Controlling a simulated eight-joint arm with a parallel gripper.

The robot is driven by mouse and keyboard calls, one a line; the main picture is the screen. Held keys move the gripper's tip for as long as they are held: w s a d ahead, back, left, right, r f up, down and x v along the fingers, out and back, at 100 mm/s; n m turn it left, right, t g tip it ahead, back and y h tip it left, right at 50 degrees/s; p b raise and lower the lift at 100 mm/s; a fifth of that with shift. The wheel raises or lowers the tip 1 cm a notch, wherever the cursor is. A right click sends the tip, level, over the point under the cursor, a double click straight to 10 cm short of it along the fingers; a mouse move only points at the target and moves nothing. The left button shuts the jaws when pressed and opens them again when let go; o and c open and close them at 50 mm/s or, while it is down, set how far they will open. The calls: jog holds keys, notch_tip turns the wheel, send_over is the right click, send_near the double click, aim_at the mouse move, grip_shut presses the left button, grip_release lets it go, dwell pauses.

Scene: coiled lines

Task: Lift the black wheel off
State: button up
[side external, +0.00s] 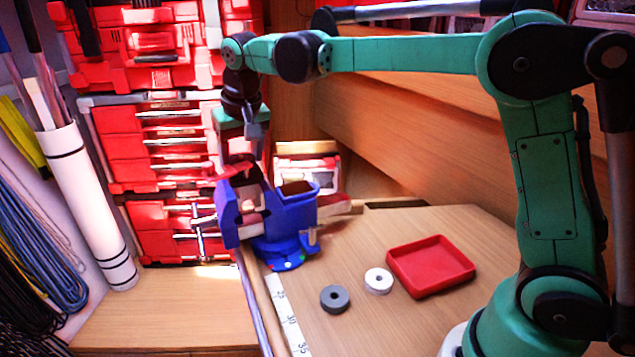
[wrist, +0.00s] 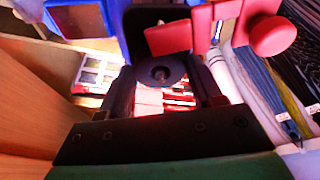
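In the wrist view the black wheel (wrist: 147,75) is a dark disc with a small grey pin end at its centre. It lies between the two fingers of my gripper (wrist: 160,72), one finger on each side. The fingers stand apart about as wide as the disc; I cannot tell whether they touch it. In the side view my gripper (side external: 252,142) hangs just above the blue vise (side external: 290,215). The wheel is not clearly distinguishable there among the dark parts.
A grey wheel (side external: 326,305) and a white wheel (side external: 370,286) lie on the table. A shallow red tray (side external: 462,276) is right of them. Red drawers (side external: 150,160) stand behind, and a white tube (side external: 85,195) and hanging coils (side external: 40,255) are at the left. The table front is clear.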

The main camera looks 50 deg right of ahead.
jog(key=shift+c, duration=1.4)
jog(key=shift+r, duration=0.1)
jog(key=shift+r, duration=2.2)
